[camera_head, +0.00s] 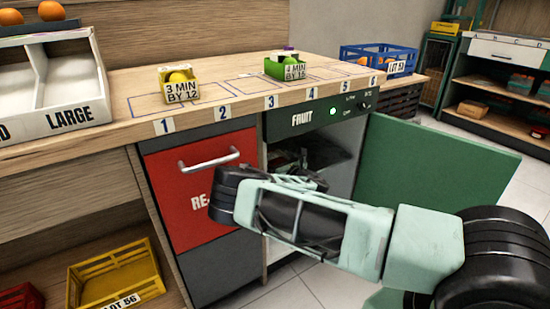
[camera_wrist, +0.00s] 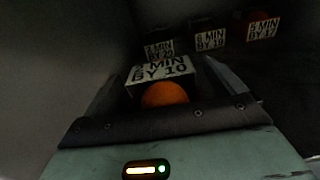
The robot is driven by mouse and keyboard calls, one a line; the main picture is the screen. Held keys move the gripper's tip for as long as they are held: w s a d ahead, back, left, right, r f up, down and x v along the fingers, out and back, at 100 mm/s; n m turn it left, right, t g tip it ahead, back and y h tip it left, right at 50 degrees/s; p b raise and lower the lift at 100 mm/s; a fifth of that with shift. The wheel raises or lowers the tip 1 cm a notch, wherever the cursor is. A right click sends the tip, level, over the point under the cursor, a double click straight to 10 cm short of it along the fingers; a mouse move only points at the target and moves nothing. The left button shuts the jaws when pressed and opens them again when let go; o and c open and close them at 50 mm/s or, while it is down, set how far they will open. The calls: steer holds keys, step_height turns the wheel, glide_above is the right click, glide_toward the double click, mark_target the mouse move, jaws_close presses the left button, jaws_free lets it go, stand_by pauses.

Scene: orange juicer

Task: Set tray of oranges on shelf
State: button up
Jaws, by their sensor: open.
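My gripper (camera_head: 300,178) reaches into the open FRUIT cabinet under the counter. In the wrist view my gripper (camera_wrist: 168,72) is open, its two fingers on either side of a small tray. The tray's white label (camera_wrist: 160,70) seems to end in "MIN BY 10", and an orange (camera_wrist: 165,95) sits at its near side. I cannot tell whether the fingers touch the tray; its sides are dark and partly hidden. Behind it are more labelled trays, one at the back middle (camera_wrist: 210,40) and one at the back right (camera_wrist: 263,30). The cabinet interior (camera_head: 325,150) is dim.
The green cabinet door (camera_head: 430,175) stands open at right. A red drawer front (camera_head: 203,180) is at left. A stocked shelf unit (camera_head: 505,120) stands far right.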

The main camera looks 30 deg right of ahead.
steer(key=s+f+m+g+h+p, duration=0.2)
steer(key=s+m+g+h, duration=0.3)
steer(key=s+m, duration=0.8)
steer(key=s+a+r+m+g+y, duration=0.1)
steer(key=s+a+r+m+g, duration=0.2)
steer(key=a, duration=0.5)
steer(key=s+a+r+m+g+y, duration=0.1)
steer(key=s+a+m+g+y, duration=0.1)
steer(key=s+a+m, duration=0.35)
steer(key=s+a+r+m+g+y, duration=0.1)
steer(key=s+a+r+m+g, duration=0.15)
steer(key=a+m, duration=0.45)
steer(key=s+a+r+g+y, duration=0.3)
steer(key=s+a+r+g, duration=0.1)
steer(key=s+a+r, duration=0.6)
steer(key=s+r+h, duration=0.1)
steer(key=s+r, duration=0.1)
steer(key=s, duration=0.5)
steer(key=s+d+r+g+h, duration=0.1)
steer(key=s+r, duration=0.2)
steer(key=s, duration=0.4)
steer(key=shift+d+r, duration=0.25)
steer(key=shift+r, duration=0.1)
steer(key=shift+g, duration=0.25)
